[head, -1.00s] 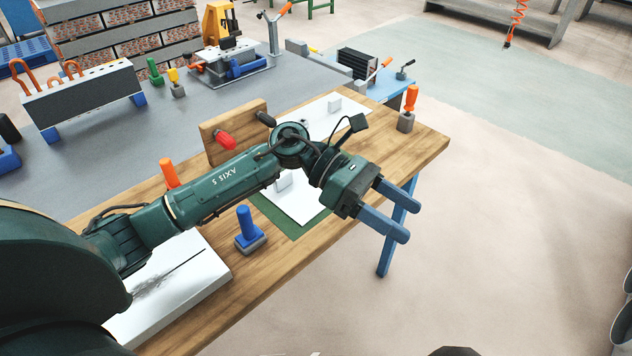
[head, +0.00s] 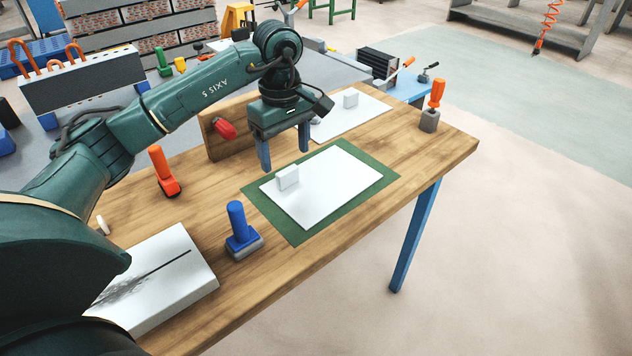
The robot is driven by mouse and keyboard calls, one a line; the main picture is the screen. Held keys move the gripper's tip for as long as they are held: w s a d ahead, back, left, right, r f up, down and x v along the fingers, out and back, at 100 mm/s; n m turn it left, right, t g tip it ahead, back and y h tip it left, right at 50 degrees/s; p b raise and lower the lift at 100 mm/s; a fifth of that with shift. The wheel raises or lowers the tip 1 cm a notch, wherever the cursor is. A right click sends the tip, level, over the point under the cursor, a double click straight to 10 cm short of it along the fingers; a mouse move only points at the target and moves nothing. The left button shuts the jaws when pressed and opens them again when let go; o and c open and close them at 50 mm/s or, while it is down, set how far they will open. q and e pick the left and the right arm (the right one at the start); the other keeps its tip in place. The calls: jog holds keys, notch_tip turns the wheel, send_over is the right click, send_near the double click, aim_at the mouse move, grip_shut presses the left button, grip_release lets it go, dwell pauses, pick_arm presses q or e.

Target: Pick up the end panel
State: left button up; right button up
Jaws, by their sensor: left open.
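A flat white panel (head: 335,188) with a small upright white block (head: 288,177) near its left end lies on a green mat (head: 285,228) on the wooden table. A second white panel (head: 345,122) with a similar block (head: 351,99) lies farther back, partly hidden by my left gripper. I cannot tell which is the end panel. My left gripper (head: 284,160) points down, open and empty, with its two blue fingers apart. In the picture it is just above and behind the near panel's block; contact is not visible. My right gripper is not in view.
A blue-handled tool (head: 238,222) stands left of the mat, and an orange-handled tool (head: 160,168) farther left. A wooden board (head: 228,145) with a red knob (head: 225,129) stands behind. Another orange-handled tool (head: 437,93) stands at the right. The table's front right is clear.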

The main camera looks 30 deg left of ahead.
aim_at(289, 171)
pick_arm(q)
jog(key=shift+w+f, duration=0.15)
jog(key=shift+f, duration=1.4)
jog(key=shift+w+f, duration=0.1)
jog(key=shift+f, duration=1.4)
jog(key=shift+c, duration=0.3)
jog(key=shift+r, duration=0.1)
jog(key=c, duration=1.3)
